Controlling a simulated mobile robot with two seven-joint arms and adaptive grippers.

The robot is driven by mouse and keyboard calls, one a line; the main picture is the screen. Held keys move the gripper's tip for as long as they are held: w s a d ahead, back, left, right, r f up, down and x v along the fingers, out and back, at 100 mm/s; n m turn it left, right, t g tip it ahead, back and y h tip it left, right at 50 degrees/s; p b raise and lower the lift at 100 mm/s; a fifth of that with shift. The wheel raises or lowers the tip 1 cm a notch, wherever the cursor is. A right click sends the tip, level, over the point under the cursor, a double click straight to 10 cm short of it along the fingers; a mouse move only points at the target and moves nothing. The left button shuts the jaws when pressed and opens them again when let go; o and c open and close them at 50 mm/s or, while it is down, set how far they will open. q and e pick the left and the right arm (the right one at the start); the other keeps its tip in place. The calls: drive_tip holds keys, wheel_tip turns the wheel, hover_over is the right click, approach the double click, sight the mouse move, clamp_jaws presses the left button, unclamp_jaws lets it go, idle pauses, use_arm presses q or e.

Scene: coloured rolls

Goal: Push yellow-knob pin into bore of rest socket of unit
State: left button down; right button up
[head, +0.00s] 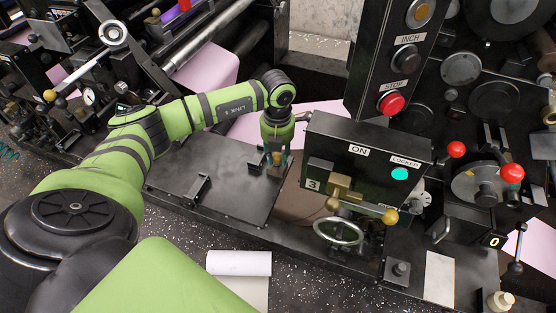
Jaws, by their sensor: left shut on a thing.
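My left gripper (276,160) points down beside the left end of the black unit (365,155), which carries an ON label, a LOCKED label, a cyan lamp and the number 3. It is shut on a small yellow thing, which looks like the knob of the pin (277,157). The pin's shaft is too small and hidden to make out. The unit's front has a brass block (344,187) and a bar with brass balls at its ends. I cannot tell which part is the rest socket, and its bore is not visible. My right gripper is not in view.
A dark flat plate (225,170) with a small black bracket (197,190) lies left of the unit. A handwheel (338,231) sits below it. A control post with a red STOP button (391,103) rises behind. Red-knobbed levers (456,149) stand right.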

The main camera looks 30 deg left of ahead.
sight(277, 154)
use_arm(q)
drive_tip(key=shift+r, duration=0.1)
drive_tip(key=shift+r+p, duration=1.85)
drive_tip(key=shift+r, duration=0.65)
drive_tip(key=shift+s+f, duration=0.1)
drive_tip(key=shift+f, duration=0.05)
